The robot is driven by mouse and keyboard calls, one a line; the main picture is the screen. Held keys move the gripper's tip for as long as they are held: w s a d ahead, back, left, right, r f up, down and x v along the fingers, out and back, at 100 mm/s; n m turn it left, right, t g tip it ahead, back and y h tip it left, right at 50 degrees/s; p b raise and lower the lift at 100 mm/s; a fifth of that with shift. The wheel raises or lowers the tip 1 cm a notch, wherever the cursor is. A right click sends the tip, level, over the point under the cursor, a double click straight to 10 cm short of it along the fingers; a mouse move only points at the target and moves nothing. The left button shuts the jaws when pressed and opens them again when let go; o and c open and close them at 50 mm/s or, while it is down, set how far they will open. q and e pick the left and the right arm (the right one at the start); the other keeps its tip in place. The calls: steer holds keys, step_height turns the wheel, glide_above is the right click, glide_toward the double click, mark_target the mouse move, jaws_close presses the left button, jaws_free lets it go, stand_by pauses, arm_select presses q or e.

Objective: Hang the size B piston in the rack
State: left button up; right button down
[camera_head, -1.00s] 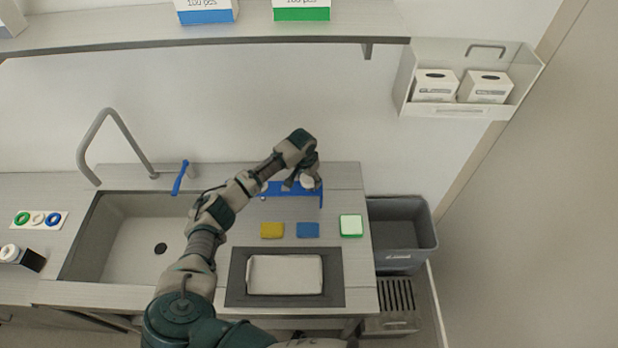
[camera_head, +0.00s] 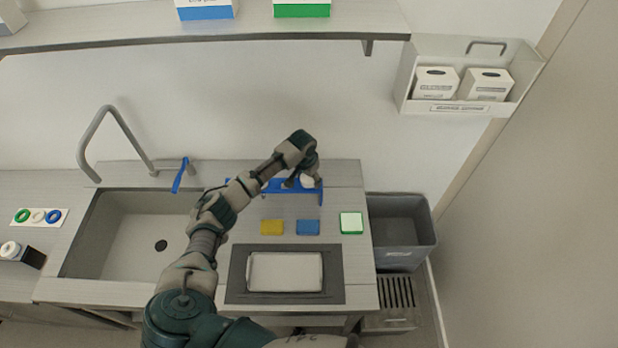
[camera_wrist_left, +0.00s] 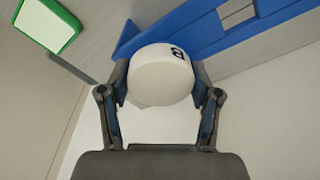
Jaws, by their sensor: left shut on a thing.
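The size B piston (camera_wrist_left: 158,75) is a white rounded piece with a dark letter B, seen in the left wrist view. My left gripper (camera_wrist_left: 160,90) is shut on it, one finger on each side. In the head view my left gripper (camera_head: 304,182) is at the right part of the blue rack (camera_head: 275,187), at the back of the counter. In the wrist view the rack (camera_wrist_left: 200,35) lies just behind the piston; whether they touch cannot be told. The arm hides part of the rack. My right gripper is not in view.
Yellow (camera_head: 272,227) and blue (camera_head: 308,228) sponges and a green-and-white block (camera_head: 351,223) lie in front of the rack. A white tray (camera_head: 285,254) on a dark mat is nearer. A sink (camera_head: 130,215) is left; a grey bin (camera_head: 400,228) is right.

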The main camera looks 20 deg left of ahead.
arm_select(q)
steer(key=shift+f, duration=0.6)
stand_by(0.7)
steer(key=o, duration=1.5)
steer(key=shift+f, duration=0.1)
steer(key=shift+o, duration=0.2)
steer(key=shift+r, duration=3.5)
